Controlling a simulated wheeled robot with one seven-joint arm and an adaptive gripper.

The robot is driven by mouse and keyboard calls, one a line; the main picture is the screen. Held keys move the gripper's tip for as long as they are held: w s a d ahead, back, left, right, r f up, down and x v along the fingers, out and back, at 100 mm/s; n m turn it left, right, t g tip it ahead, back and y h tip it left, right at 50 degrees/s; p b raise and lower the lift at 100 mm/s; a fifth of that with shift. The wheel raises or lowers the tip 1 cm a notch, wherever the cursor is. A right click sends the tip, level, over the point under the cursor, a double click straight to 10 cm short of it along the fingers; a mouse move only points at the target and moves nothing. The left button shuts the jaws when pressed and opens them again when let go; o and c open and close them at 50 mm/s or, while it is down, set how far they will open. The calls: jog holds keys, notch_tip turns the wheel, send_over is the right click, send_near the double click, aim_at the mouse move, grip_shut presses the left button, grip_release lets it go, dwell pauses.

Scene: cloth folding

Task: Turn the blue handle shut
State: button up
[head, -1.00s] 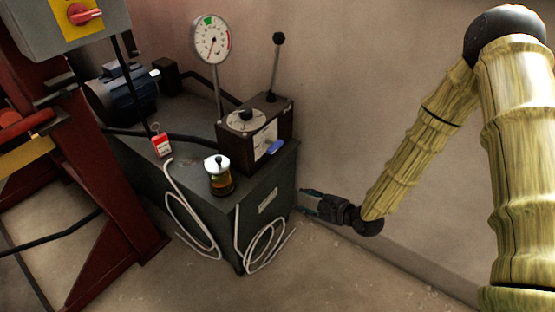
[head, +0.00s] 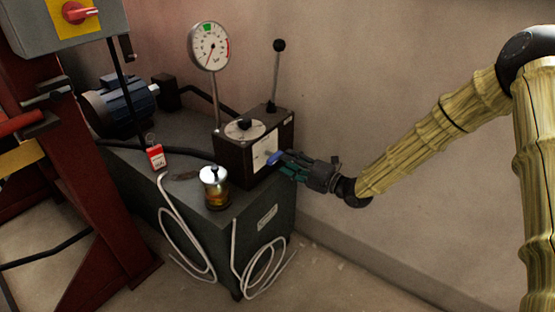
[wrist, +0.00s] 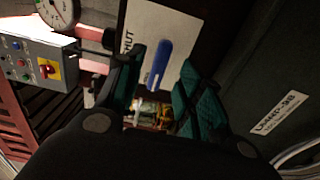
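The blue handle (head: 273,158) is a small lever on the pale plate at the front of a dark box (head: 228,148). In the wrist view the blue handle (wrist: 158,63) is slanted over the white plate (wrist: 178,28), beside partly hidden lettering that ends in "HUT". My gripper (head: 284,163) is right beside the handle, reaching in from the right. In the wrist view my gripper (wrist: 165,70) has its teal-padded fingers spread, with the handle showing in the gap between them. I cannot tell whether either finger touches it.
A dial gauge (head: 209,45) and a black-knobbed lever (head: 278,46) rise by the box. A glass jar (head: 215,188), a red tag (head: 155,157) and white cables (head: 262,262) are on or around the dark cabinet (head: 268,218). A red frame (head: 100,190) stands left. Floor is open at right.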

aim_at(277, 155)
jog(key=shift+x, duration=2.7)
jog(key=shift+d, duration=0.1)
grip_shut()
